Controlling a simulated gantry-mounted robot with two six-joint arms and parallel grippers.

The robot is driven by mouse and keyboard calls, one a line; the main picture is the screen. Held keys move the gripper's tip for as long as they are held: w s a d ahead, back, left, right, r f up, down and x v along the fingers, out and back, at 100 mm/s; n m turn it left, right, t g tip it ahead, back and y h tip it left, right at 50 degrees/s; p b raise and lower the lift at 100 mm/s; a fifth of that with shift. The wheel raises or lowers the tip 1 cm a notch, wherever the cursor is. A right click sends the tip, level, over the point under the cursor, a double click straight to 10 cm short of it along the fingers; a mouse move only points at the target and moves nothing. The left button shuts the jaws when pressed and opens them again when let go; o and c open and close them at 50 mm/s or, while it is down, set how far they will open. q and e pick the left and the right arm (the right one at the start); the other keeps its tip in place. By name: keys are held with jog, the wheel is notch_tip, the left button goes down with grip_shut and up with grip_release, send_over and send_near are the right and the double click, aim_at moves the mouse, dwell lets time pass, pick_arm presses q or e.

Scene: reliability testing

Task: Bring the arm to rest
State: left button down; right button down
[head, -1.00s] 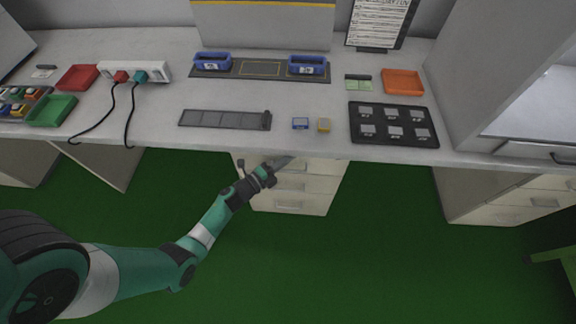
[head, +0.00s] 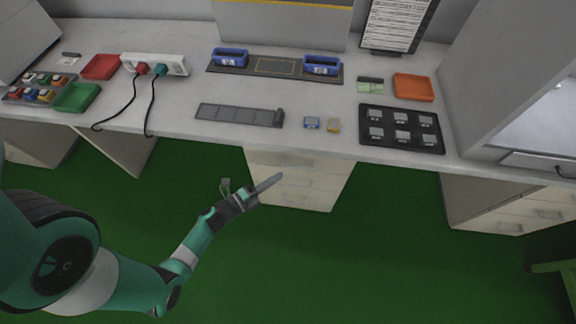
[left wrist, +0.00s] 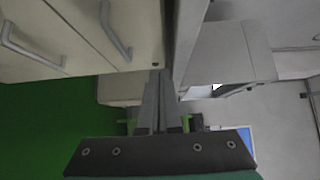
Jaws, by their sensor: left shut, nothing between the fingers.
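My left gripper (head: 266,183) is in front of the workbench (head: 180,95), below its front edge and over the green floor. Its fingers are together with nothing between them. In the left wrist view the closed fingers (left wrist: 159,100) point toward the white drawers and the bench edge. The left arm comes in from the lower left. My right gripper is in neither view.
White drawers (head: 300,180) stand under the bench just beyond the gripper. On the bench are a black tray (head: 402,145), a grey slotted strip (head: 240,115), blue bins (head: 322,66), an orange tray (head: 413,88) and a power strip (head: 155,65). The floor (head: 350,260) is clear.

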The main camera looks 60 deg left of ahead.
pick_arm(q)
jog(key=shift+s+d+f, duration=0.1)
jog(key=shift+s+d, duration=0.1)
jog(key=shift+s, duration=0.35)
